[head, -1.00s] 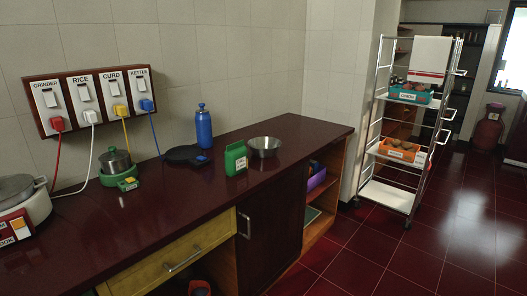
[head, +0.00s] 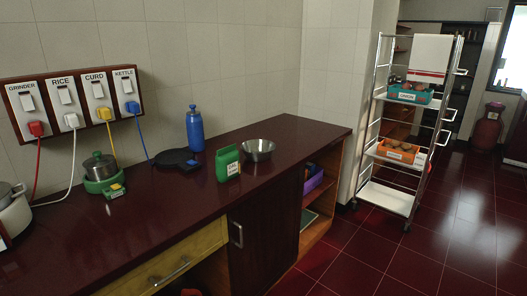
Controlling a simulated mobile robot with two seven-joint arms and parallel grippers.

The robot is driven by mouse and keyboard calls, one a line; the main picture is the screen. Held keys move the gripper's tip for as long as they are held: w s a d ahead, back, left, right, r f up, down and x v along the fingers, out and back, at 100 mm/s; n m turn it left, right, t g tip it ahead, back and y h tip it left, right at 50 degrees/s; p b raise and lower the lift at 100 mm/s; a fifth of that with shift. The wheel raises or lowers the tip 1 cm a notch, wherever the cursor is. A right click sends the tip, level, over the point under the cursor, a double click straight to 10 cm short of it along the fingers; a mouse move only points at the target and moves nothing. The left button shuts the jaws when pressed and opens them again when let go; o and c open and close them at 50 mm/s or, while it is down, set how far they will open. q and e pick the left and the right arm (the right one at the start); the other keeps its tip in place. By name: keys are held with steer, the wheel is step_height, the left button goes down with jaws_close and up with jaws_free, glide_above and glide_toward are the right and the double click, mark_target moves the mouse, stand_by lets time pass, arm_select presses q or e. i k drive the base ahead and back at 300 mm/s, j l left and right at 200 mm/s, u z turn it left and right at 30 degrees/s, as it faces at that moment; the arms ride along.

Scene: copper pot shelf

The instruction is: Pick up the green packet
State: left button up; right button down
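The green packet (head: 228,163) stands upright on the dark red counter (head: 150,225), with a white label on its front. It is just left of a steel bowl (head: 258,149) and to the right of a flat black pan-like item (head: 176,158). Neither of my grippers is in the head view.
A blue bottle (head: 194,130) stands near the wall behind the packet. A small pot on a green base (head: 100,170) and a white cooker (head: 12,210) are to the left, with cords up to a switch panel (head: 72,103). The counter before the packet is clear. A wheeled rack (head: 385,195) stands right.

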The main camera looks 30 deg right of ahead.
mark_target(228, 167)
steer(key=i+l+z, duration=0.15)
steer(key=i+l, duration=0.6)
steer(key=l, duration=0.2)
steer(key=i+l+z, duration=0.15)
steer(key=i+l, duration=0.65)
steer(key=l, duration=0.1)
